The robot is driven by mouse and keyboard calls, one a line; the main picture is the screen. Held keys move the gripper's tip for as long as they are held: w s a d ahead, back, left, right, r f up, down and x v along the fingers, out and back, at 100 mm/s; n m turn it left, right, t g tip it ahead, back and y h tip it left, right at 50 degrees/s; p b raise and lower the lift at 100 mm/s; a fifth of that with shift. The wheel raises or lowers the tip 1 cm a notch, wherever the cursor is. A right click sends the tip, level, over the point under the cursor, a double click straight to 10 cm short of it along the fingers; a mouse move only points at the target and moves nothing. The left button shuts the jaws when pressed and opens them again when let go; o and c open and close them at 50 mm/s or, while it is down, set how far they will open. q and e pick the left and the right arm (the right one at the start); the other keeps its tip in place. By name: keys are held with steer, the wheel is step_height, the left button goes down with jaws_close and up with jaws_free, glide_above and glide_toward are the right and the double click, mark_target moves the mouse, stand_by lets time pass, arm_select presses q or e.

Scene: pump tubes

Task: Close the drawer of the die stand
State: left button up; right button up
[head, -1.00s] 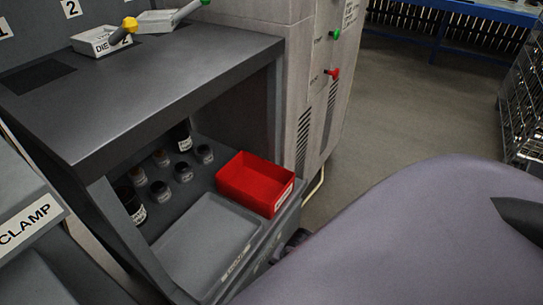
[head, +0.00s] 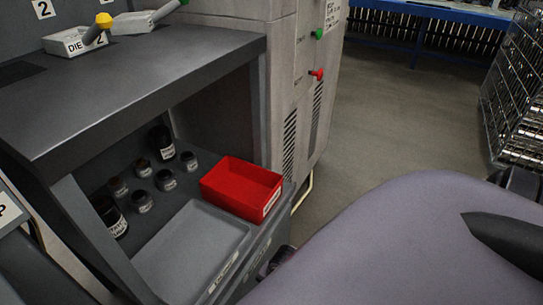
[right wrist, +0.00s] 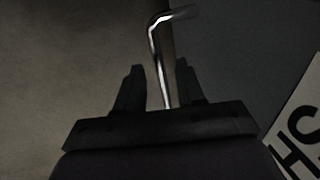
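The grey die stand (head: 130,75) fills the left of the head view, with an open lower bay. A grey front panel with small labels (head: 248,266) lies below the bay's edge; I cannot tell how far any drawer stands out. In the right wrist view a bent, shiny metal bar (right wrist: 160,65), apparently a handle, rises between the fingers of my right gripper (right wrist: 158,88). The fingers are apart, one on each side of the bar, and contact is unclear. My purple arm hides most of this area in the head view. My left gripper is not in view.
The bay holds a red bin (head: 241,187), a grey tray (head: 190,250) and several dark jars (head: 141,201). A grey machine cabinet (head: 300,85) stands behind. The floor (head: 405,110) right of it is clear, with a wire rack (head: 515,105) at the far right.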

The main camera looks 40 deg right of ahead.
jaws_close()
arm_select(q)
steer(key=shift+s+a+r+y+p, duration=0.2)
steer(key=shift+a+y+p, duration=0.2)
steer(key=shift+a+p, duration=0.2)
arm_select(e)
steer(key=w, duration=0.2)
steer(key=w+a, duration=0.1)
steer(key=w, duration=0.1)
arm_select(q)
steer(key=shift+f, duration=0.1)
arm_select(e)
jaws_free()
